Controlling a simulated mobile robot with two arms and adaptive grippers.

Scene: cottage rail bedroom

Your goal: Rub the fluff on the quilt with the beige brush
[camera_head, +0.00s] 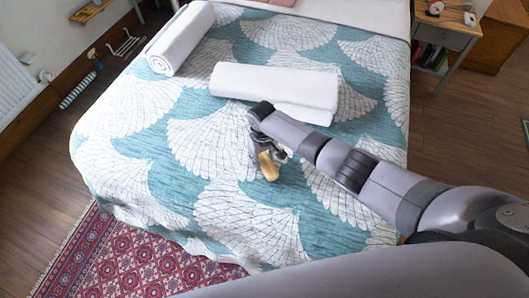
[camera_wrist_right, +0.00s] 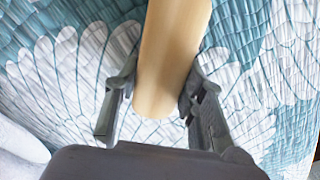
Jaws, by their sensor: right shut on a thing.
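The quilt (camera_head: 225,205) covers the bed in teal with white fan shapes. My right gripper (camera_head: 272,160) is over the middle of the quilt, shut on the beige brush (camera_head: 268,167). In the right wrist view the right gripper (camera_wrist_right: 155,105) has its fingers on either side of the brush (camera_wrist_right: 170,55), a smooth pale tan piece. The brush's far end runs out of the top of that view, so its bristles are not seen. I cannot make out any fluff on the quilt (camera_wrist_right: 250,50). My left gripper is not in view.
A folded white towel (camera_head: 275,85) lies on the quilt just beyond my right gripper. A rolled white towel (camera_head: 181,38) lies at the far left. A bedside table (camera_head: 448,35) stands at the back right. A red patterned rug (camera_head: 130,260) lies before the bed.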

